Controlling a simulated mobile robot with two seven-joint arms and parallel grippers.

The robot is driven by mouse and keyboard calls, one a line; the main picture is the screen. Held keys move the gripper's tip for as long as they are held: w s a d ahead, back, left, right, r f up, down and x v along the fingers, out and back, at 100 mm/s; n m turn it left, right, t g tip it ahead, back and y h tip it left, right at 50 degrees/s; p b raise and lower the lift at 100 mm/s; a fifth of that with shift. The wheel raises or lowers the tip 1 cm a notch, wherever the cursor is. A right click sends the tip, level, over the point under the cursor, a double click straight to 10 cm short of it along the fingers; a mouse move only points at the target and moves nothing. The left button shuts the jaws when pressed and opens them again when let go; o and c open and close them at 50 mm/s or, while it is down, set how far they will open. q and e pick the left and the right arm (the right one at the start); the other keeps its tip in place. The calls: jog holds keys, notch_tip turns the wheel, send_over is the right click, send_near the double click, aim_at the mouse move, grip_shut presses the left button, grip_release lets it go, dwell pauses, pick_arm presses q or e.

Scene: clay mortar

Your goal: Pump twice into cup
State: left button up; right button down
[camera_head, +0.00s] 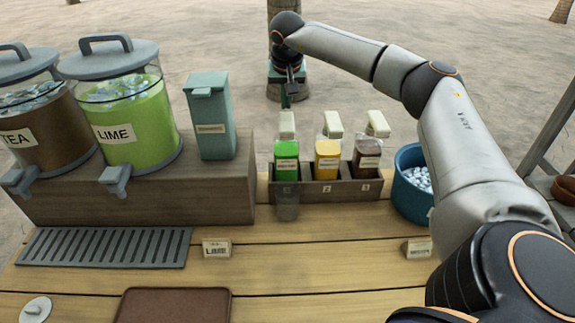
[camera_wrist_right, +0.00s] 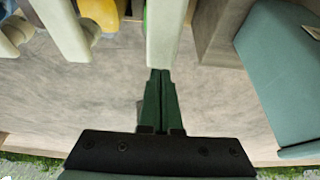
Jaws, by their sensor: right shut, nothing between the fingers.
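Three pump bottles stand in a wooden rack (camera_head: 310,192): a green one (camera_head: 286,155), a yellow one (camera_head: 327,155) and a dark red one (camera_head: 366,152), each with a pale pump head. A small translucent cup (camera_head: 288,211) stands in front of the rack, below the green bottle. My right gripper (camera_head: 286,101) is shut and empty, behind and just above the green bottle's pump head (camera_head: 287,122). In the right wrist view its green fingertips (camera_wrist_right: 160,74) are at the end of that pale pump head (camera_wrist_right: 165,35); contact is unclear. My left gripper is out of view.
A teal box (camera_head: 210,115) and the lime dispenser (camera_head: 125,120) stand on a wooden riser left of the rack. A blue ice bucket (camera_head: 405,190) is close on the right. The wooden counter front (camera_head: 310,260) is mostly clear, with small label cards and a brown tray (camera_head: 175,305).

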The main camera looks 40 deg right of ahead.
aim_at(286, 115)
jog(key=shift+f, duration=0.15)
jog(key=shift+s+f+b, duration=0.1)
jog(key=shift+f+b, duration=0.35)
jog(key=shift+f, duration=1.2)
jog(key=shift+r, duration=0.1)
jog(key=shift+r+p, duration=1.6)
jog(key=shift+p, duration=0.55)
jog(key=shift+f, duration=0.1)
